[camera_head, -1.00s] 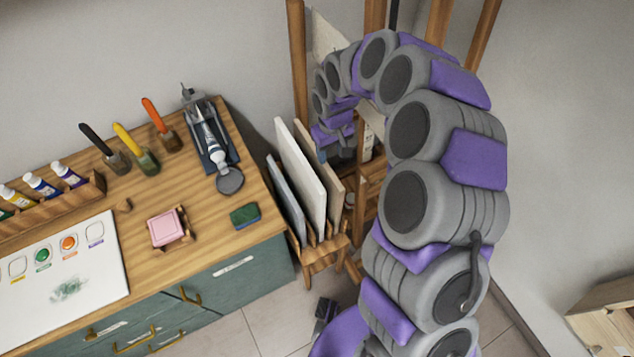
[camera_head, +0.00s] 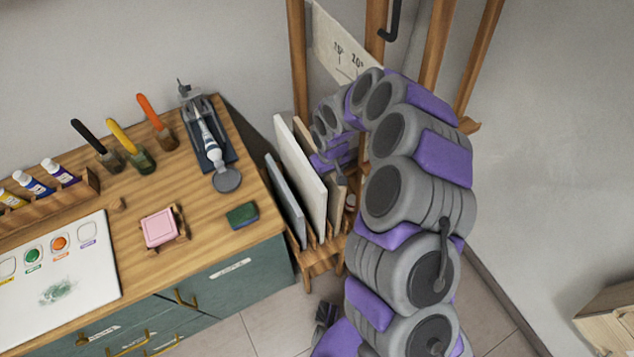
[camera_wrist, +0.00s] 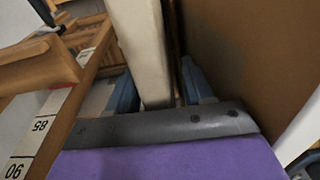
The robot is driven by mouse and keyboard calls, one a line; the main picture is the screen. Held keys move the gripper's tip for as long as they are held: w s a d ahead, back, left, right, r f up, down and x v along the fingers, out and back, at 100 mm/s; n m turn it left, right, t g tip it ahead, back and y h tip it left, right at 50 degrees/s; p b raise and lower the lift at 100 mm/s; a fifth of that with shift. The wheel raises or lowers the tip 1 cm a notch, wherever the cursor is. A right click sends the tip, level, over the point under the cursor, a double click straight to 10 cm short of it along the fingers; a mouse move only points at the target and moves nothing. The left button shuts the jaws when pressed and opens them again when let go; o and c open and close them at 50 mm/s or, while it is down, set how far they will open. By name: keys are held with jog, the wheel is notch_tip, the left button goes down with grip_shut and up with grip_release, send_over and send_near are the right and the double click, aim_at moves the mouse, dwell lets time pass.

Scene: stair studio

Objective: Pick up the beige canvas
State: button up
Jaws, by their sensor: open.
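The beige canvas (camera_head: 337,203) stands upright in the wooden rack, at the right of a white canvas (camera_head: 303,175) and a grey one (camera_head: 285,200). My arm and gripper partly hide its upper end. In the wrist view a cream canvas (camera_wrist: 140,45), seen edge-on, runs down between the two blue fingers of my gripper (camera_wrist: 158,85). The gripper is open, with one finger on each side of the canvas. A gap shows by the right finger; contact at the left one is unclear.
A brown panel (camera_wrist: 235,50) stands close to the right finger. Wooden bars and a numbered scale (camera_wrist: 38,130) lie at the left in the wrist view. The wooden easel (camera_head: 298,60) rises behind the rack. The desk (camera_head: 200,215) with painting tools is at the left.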

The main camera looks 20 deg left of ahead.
jog(key=shift+c, duration=0.2)
grip_shut()
dwell(0.3)
dwell(0.3)
